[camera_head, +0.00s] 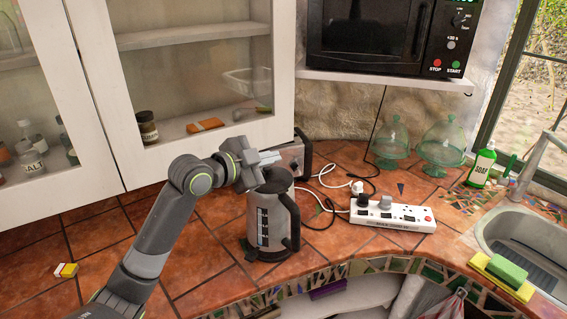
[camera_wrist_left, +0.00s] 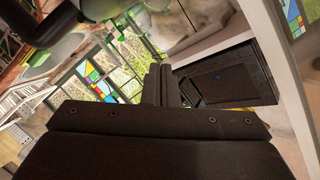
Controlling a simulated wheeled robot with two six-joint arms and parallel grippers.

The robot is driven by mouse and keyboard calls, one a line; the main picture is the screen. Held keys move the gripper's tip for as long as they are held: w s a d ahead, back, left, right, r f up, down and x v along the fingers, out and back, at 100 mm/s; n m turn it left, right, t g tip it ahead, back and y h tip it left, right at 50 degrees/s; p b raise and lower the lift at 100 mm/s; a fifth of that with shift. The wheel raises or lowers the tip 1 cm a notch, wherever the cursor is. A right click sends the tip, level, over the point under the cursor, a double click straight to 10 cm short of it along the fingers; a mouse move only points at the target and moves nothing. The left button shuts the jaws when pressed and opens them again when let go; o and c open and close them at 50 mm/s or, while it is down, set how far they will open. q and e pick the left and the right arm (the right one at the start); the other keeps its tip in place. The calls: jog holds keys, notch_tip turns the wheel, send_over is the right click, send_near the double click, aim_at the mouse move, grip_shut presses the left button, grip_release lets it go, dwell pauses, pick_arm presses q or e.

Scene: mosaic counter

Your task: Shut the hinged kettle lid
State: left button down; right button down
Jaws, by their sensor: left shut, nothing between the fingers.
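The kettle (camera_head: 271,222) stands upright on the tiled counter, with a grey body, a dark handle on its right side and a dark top (camera_head: 277,179). I cannot tell from this angle whether the dark top is the shut lid or the open mouth. My left gripper (camera_head: 268,157) is at the kettle's upper rim, just above and behind its top-left side, and partly hides what lies there. In the left wrist view its fingers (camera_wrist_left: 163,84) are together with nothing between them. My right gripper is not in view.
A metal appliance (camera_head: 294,155) stands close behind the kettle. A white power strip (camera_head: 392,214) with cables lies to its right. Glass domes (camera_head: 442,145), a soap bottle (camera_head: 481,166) and the sink (camera_head: 523,240) are farther right. Glass-door cabinets (camera_head: 120,90) rise behind my left arm.

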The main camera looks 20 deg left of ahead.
aim_at(270, 176)
pick_arm(q)
jog(key=shift+w+a+f+n+g, duration=0.25)
jog(key=shift+w+a+n, duration=0.25)
jog(key=shift+a+n, duration=0.25)
jog(key=shift+w+a+f+n+g+h, duration=0.35)
jog(key=shift+w+a+f+n, duration=0.1)
jog(key=shift+n, duration=0.3)
jog(key=shift+w+a+f+n+g+h, duration=0.4)
jog(key=shift+a+f+n, duration=0.25)
jog(key=shift+n, duration=0.25)
jog(key=shift+w+a+f+n+g+h+b, duration=0.15)
jog(key=shift+w+a+f+n+h+b, duration=0.15)
jog(key=shift+f+n, duration=0.2)
jog(key=shift+w+a+f+n+g+h+b, duration=0.2)
jog(key=shift+f+n+b, duration=0.15)
jog(key=shift+n, duration=0.25)
jog(key=shift+r, duration=0.1)
